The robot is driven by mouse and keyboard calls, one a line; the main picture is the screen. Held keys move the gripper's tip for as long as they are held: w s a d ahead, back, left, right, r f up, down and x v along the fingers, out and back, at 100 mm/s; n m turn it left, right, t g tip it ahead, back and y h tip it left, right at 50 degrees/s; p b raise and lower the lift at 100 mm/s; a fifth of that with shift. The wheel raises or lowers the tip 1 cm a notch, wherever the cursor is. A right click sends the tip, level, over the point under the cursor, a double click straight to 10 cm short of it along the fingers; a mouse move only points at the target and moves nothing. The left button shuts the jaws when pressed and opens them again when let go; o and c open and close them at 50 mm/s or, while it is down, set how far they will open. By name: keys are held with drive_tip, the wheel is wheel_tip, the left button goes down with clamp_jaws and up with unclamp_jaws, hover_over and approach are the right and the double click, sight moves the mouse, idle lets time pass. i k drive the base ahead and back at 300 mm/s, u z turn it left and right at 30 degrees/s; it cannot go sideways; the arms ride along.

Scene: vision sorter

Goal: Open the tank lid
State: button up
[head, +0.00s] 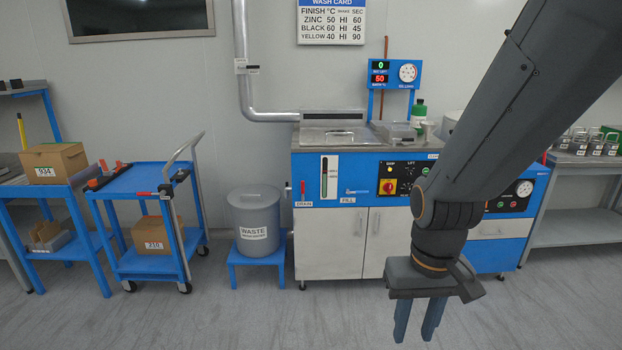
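The wash tank (333,163) is set in the top of a blue and white cabinet at the back middle. Its flat metal lid (335,137) lies shut over the opening, with a small handle on top that is hard to make out. My gripper (415,336) hangs fingers down in the right foreground, well in front of the cabinet and below the lid's height. Its two fingers are apart with nothing between them. My arm comes down from the upper right and hides part of the control panel and the machine's right side.
A control panel (400,180) with a red and yellow switch is on the cabinet front. A grey waste bin (256,220) stands on a blue stool left of it. A blue trolley (140,180) is further left. The middle floor is clear.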

sight(337, 131)
drive_tip(key=i, duration=2.85)
drive_tip(key=u, duration=0.55)
